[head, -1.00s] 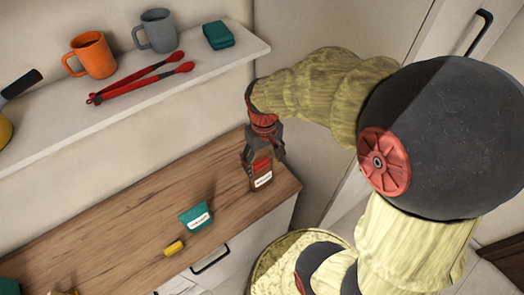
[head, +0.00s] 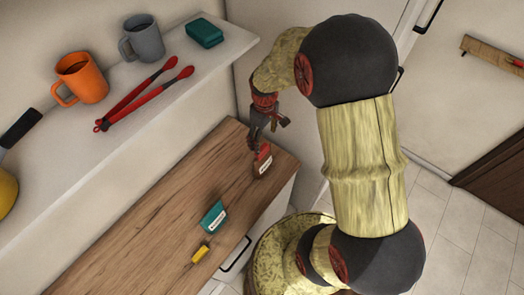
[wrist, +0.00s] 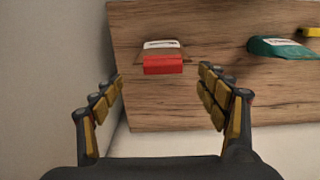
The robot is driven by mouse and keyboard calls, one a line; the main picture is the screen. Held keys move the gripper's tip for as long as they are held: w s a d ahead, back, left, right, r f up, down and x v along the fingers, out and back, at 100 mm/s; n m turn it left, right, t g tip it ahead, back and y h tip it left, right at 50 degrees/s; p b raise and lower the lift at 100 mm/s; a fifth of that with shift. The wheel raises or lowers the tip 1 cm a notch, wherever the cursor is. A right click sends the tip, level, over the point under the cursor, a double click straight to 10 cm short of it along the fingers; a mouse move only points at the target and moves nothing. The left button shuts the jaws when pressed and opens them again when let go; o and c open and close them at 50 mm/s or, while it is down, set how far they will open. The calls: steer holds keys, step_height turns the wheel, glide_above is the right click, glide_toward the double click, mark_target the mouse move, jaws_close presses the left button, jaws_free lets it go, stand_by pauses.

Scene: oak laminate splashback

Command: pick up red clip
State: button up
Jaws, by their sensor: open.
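The red clip (head: 262,162), a red and brown piece with a white label, lies on the wooden counter near its right end. It also shows in the wrist view (wrist: 163,65), ahead of my gripper and roughly centred between the fingers. My gripper (head: 262,138) is at the clip's far side in the head view, close to it; I cannot tell there whether it touches. In the wrist view my gripper (wrist: 162,80) is open, with nothing held between the fingers.
A teal clip (head: 214,216) and a small yellow piece (head: 201,252) lie on the counter (head: 150,220). The shelf (head: 120,135) above holds an orange mug (head: 80,78), a grey mug (head: 142,38), red tongs (head: 145,95) and a teal box (head: 205,34). A wall stands close on the left in the wrist view.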

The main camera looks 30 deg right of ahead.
mark_target(262, 149)
steer(key=shift+w+a+f, duration=0.15)
steer(key=shift+a+f, duration=0.05)
steer(key=shift+f, duration=1.6)
steer(key=shift+w+a+f, duration=0.1)
steer(key=shift+a+f, duration=0.05)
steer(key=shift+f, duration=1.6)
steer(key=shift+c, duration=0.4)
steer(key=c, duration=0.9)
steer(key=shift+r, duration=0.1)
